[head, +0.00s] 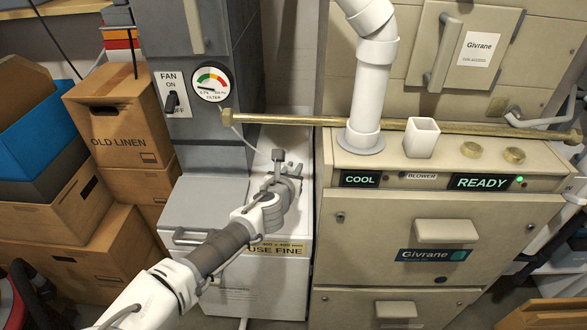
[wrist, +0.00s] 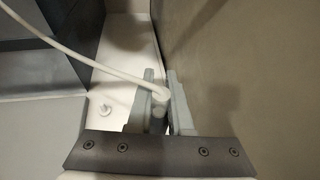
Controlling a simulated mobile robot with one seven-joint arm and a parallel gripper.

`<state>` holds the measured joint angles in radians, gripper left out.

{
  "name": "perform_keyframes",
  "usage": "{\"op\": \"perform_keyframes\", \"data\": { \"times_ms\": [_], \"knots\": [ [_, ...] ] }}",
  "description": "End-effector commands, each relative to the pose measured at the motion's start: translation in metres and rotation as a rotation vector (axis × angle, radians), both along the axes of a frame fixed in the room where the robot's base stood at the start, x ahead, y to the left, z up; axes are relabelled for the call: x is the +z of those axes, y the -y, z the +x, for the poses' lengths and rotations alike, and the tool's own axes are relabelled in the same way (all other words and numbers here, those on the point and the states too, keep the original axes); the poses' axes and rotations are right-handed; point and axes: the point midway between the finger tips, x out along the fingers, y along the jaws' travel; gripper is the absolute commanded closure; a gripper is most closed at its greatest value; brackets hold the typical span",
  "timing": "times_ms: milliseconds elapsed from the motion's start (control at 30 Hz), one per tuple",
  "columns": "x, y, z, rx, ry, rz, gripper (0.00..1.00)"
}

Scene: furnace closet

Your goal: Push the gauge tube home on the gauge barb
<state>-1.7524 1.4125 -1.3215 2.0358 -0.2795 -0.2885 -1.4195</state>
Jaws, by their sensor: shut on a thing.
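The thin white gauge tube (wrist: 95,62) arcs in from the upper left in the wrist view. Its thicker pale end (wrist: 160,94) lies between the two grey fingers of my gripper (wrist: 163,88), which is shut on it. In the head view, the tube (head: 246,140) runs from below the round filter gauge (head: 211,83) down toward my gripper (head: 290,172), over the white cabinet. A small pale stub (wrist: 105,110) stands on the white surface left of my fingers, apart from them; I cannot tell whether it is the gauge barb. The fingers hide part of the tube end.
The beige furnace (head: 420,235) stands close on the right, and the grey duct column (head: 205,150) is behind on the left. Cardboard boxes (head: 120,125) are stacked at left.

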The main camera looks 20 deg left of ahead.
Motion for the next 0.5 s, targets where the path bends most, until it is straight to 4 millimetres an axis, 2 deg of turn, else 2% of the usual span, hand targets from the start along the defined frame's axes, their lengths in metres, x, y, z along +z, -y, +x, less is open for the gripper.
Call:
{"op": "perform_keyframes", "data": {
  "times_ms": [267,500],
  "knots": [
    [-0.003,0.0,0.0,0.0,0.0,0.0,1.0],
    [-0.015,0.0,0.0,0.0,0.0,0.001,1.0]
  ]
}}
